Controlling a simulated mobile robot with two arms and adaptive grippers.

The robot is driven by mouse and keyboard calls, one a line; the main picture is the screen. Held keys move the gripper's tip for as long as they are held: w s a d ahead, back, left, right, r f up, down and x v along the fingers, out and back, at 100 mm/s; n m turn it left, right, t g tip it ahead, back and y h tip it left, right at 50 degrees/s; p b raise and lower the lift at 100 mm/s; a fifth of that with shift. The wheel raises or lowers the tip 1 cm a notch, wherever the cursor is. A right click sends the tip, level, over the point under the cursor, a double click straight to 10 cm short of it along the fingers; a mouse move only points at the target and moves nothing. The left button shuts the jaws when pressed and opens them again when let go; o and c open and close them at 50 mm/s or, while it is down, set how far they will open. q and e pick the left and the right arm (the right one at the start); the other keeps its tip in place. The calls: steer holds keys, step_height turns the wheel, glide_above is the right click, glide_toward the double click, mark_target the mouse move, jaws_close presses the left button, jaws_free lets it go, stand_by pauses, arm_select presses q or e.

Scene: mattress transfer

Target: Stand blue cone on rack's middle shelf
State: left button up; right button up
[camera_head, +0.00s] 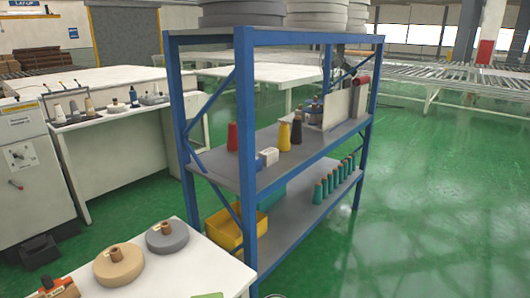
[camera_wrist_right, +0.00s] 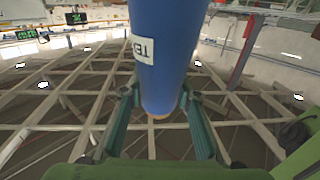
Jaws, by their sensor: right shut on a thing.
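The blue cone (camera_wrist_right: 165,55) fills the upper middle of the right wrist view, with a white label on its side. My right gripper (camera_wrist_right: 157,95) is shut on it, one green finger on each side. The cone's upper part is cut off by the frame. The rack (camera_head: 246,150) has blue posts and grey shelves in the head view. Its middle shelf (camera_head: 285,172) holds a red cone (camera_head: 232,136), a yellow cone (camera_head: 284,136), a dark cone (camera_head: 297,130) and a small white box (camera_head: 268,156). Neither gripper shows in the head view.
The lower shelf holds teal cones (camera_head: 334,180) and a yellow bin (camera_head: 224,230). Large grey rolls (camera_head: 240,10) lie on top. A white table (camera_head: 215,270) with tan (camera_head: 118,266) and grey (camera_head: 167,239) spools stands at front left. Green floor to the right is open.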

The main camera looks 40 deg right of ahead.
steer(key=s+d+f+m+t+h, duration=0.2)
steer(key=d+m+t+h, duration=0.3)
steer(key=d+h, duration=0.3)
steer(key=s+d+f+m+t+h, duration=0.1)
steer(key=s+d+m+t+h, duration=0.3)
steer(key=d+m+h, duration=0.3)
steer(key=shift+s+d+f+m+t+h, duration=0.15)
steer(key=shift+d+f+m+t+h, duration=0.3)
steer(key=shift+d+t, duration=0.45)
steer(key=shift+d, duration=0.2)
